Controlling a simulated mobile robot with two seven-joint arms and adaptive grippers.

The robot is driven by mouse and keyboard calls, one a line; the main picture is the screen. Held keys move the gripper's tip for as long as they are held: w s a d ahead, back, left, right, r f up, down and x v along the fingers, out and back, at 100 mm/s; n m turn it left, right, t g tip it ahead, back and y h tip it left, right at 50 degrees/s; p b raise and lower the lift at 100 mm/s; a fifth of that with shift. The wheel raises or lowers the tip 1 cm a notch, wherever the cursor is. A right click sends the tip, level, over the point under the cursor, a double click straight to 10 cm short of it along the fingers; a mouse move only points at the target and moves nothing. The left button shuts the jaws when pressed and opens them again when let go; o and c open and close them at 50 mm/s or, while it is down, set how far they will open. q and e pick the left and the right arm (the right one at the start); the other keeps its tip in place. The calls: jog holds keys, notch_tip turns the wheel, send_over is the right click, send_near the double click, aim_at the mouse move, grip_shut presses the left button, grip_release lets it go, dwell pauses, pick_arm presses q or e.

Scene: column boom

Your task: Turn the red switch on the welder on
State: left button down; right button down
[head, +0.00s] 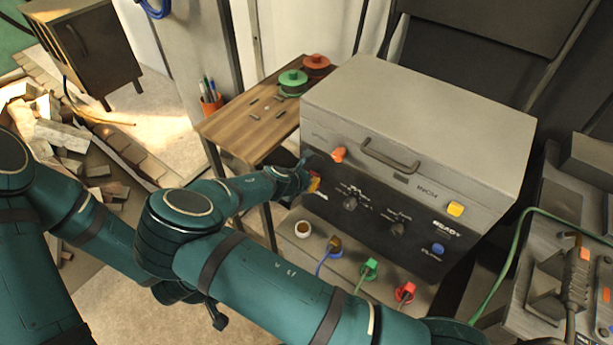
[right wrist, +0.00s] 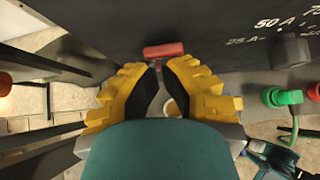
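The welder (head: 420,130) is a grey box with a dark front panel. In the right wrist view a red switch handle (right wrist: 164,50) lies across the panel, just beyond my fingertips.
Dark knobs (head: 350,203), a yellow button (head: 455,209) and a blue button (head: 438,249) are on the panel. Green (head: 370,268) and red (head: 405,292) plugs stand below it. A wooden table (head: 245,125) is at left. A cable-fitted unit (head: 570,290) stands at right.

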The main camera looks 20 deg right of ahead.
pick_arm(q)
jog(key=shift+w+r, duration=0.1)
jog(key=shift+r, duration=0.45)
jog(key=shift+r+p, duration=0.6)
jog(key=shift+p, duration=0.05)
jog(key=shift+w, duration=0.2)
